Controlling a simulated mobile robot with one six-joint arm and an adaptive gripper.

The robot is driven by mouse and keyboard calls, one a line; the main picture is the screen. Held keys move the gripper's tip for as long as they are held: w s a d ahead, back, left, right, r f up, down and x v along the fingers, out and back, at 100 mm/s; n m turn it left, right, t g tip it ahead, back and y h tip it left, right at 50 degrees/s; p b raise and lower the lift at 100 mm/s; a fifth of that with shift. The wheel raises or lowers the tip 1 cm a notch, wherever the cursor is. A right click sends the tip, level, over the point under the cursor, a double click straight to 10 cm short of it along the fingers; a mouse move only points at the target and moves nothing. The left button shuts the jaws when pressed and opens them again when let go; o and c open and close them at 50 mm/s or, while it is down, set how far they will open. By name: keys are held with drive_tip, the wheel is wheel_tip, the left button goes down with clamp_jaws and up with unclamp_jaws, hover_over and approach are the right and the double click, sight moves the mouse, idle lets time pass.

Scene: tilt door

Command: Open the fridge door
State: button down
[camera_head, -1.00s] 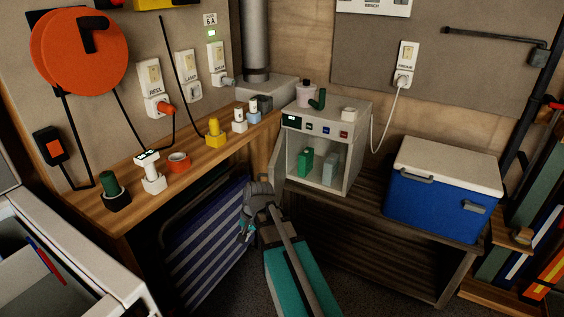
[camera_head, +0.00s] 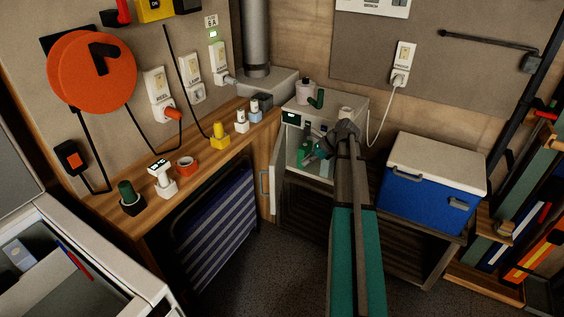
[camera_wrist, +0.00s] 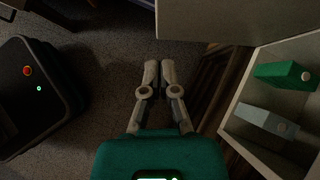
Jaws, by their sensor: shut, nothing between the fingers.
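The small pale fridge (camera_head: 355,122) stands on the dark bench, and its door (camera_head: 276,170) is swung out to the left with its interior exposed. A grey handle (camera_head: 264,183) shows on the door's outer side. Inside are a green carton and a pale blue carton; both show in the wrist view, the green one (camera_wrist: 286,75) above the blue one (camera_wrist: 266,121). My gripper (camera_head: 309,156) is in front of the fridge opening, to the right of the door, and partly hides the interior. In the wrist view my gripper (camera_wrist: 158,66) is shut and empty, with the door's panel (camera_wrist: 230,18) beyond it.
A blue cooler (camera_head: 425,185) with a pale lid stands right of the fridge. A wooden worktop (camera_head: 205,165) with plugs and small items runs along the left. A striped folded chair (camera_head: 210,225) is beneath it. Bare floor (camera_head: 275,255) lies in front.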

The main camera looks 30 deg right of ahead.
drive_tip(key=shift+d+r+m, duration=0.35)
drive_tip(key=shift+d, duration=0.25)
drive_tip(key=shift+d+r+m, duration=0.35)
drive_tip(key=shift+d, duration=0.25)
drive_tip(key=shift+w+a+f, duration=0.1)
drive_tip(key=b, duration=0.7)
approach(276, 172)
drive_tip(key=s+x, duration=0.1)
drive_tip(key=x, duration=0.5)
drive_tip(key=shift+w+a+f, duration=0.15)
drive_tip(key=shift+w+a, duration=0.15)
drive_tip(key=shift+w, duration=0.15)
drive_tip(key=shift+d+t, duration=0.1)
drive_tip(key=shift+t, duration=0.2)
